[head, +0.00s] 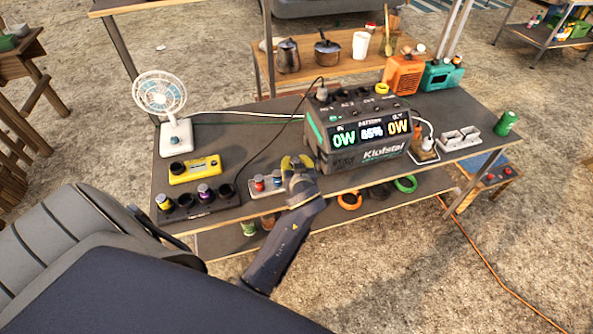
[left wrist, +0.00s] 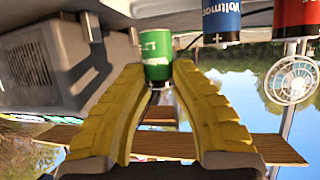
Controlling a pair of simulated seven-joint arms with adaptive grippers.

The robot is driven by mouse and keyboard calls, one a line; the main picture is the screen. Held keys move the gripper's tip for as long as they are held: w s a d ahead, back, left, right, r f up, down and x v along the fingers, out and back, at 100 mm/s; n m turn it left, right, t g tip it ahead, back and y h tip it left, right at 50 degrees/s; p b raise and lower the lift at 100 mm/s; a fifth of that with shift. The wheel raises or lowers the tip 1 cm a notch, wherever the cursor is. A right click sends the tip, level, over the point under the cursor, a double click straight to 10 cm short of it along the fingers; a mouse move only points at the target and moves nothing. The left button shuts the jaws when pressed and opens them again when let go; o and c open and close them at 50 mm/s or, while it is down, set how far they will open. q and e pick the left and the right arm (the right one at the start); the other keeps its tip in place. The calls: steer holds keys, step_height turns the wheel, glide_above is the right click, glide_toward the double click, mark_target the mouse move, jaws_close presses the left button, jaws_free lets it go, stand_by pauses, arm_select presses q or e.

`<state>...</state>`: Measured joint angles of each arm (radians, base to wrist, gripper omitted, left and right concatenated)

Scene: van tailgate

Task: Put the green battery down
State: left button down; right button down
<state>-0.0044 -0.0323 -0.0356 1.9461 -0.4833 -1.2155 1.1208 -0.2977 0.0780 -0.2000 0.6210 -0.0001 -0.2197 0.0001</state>
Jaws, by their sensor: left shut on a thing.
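My left gripper (head: 298,163) is at the front of the bench, just left of the power station (head: 383,160). In the left wrist view, which is upside down, its yellow fingers (left wrist: 160,75) are closed on the green battery (left wrist: 156,48). A blue battery (left wrist: 221,22) and a red battery (left wrist: 295,17) stand beside it. In the head view, the red and blue ones sit in a small grey holder (head: 267,192), right beside the gripper. The gripper hides the green battery there. I cannot tell whether its base touches the holder. My right gripper is not in view.
A yellow meter (head: 195,169), a dark tray (head: 200,211) with several cylinders and a fan (head: 176,133) stand to the left. The fan also shows in the left wrist view (left wrist: 292,80). A green can (head: 505,123) is at the right end.

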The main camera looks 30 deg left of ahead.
arm_select(q)
steer(key=shift+f, duration=1.8)
steer(key=shift+f, duration=0.1)
steer(key=c, duration=1.4)
jaws_free()
steer(key=shift+c, duration=0.2)
steer(key=shift+d, duration=0.1)
steer(key=shift+v, duration=3.8)
